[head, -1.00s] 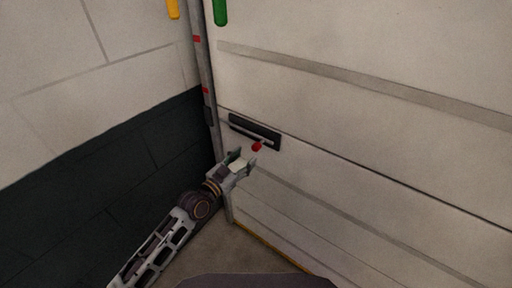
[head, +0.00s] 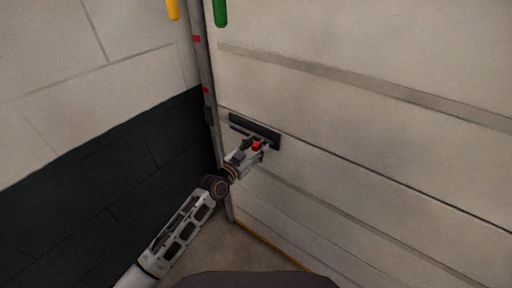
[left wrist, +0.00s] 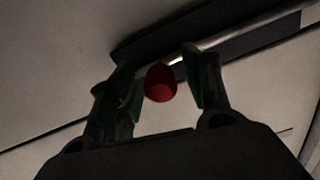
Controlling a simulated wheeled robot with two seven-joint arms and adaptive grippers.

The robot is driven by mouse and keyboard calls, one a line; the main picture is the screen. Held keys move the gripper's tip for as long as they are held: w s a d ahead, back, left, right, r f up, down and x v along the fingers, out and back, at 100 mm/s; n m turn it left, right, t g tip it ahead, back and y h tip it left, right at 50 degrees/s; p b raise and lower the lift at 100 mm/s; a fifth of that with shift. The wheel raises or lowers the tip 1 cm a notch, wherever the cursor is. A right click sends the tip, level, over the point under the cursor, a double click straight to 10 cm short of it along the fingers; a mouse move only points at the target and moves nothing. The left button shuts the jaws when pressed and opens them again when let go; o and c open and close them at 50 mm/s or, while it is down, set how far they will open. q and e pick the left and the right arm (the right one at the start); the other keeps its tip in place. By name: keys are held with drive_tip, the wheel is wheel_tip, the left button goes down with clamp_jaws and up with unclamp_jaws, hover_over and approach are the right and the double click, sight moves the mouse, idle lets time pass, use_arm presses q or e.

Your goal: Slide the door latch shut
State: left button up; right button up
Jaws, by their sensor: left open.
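The door latch is a dark plate (head: 266,133) with a pale sliding bar, set in the white door. Its red knob (head: 256,146) sticks out near the plate's right part. My left gripper (head: 257,148) is open at the latch, its fingers on either side of the knob. In the left wrist view the red knob (left wrist: 160,83) sits between the two open fingers (left wrist: 163,88), and I cannot tell whether either one touches it. The gripper hides part of the bar in the head view. My right gripper is not in view.
The white door (head: 370,130) fills the right side. A grey door post (head: 203,75) with red marks stands at the door's left edge, beside a wall with a dark lower part (head: 100,170). Yellow and green pieces (head: 220,12) show at the top. A patch of floor (head: 245,250) is clear.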

use_arm(q)
drive_tip(key=shift+c, duration=0.2)
clamp_jaws()
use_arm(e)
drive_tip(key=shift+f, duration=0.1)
use_arm(q)
drive_tip(key=w+a+b, duration=0.3)
drive_tip(key=a+b, duration=0.1)
drive_tip(key=a, duration=0.1)
drive_tip(key=shift+w, duration=0.4)
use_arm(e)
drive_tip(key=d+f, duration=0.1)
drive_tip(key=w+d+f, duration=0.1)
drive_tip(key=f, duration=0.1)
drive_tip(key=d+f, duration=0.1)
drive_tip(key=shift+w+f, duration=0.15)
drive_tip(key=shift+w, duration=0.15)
use_arm(q)
drive_tip(key=shift+a+r, duration=0.1)
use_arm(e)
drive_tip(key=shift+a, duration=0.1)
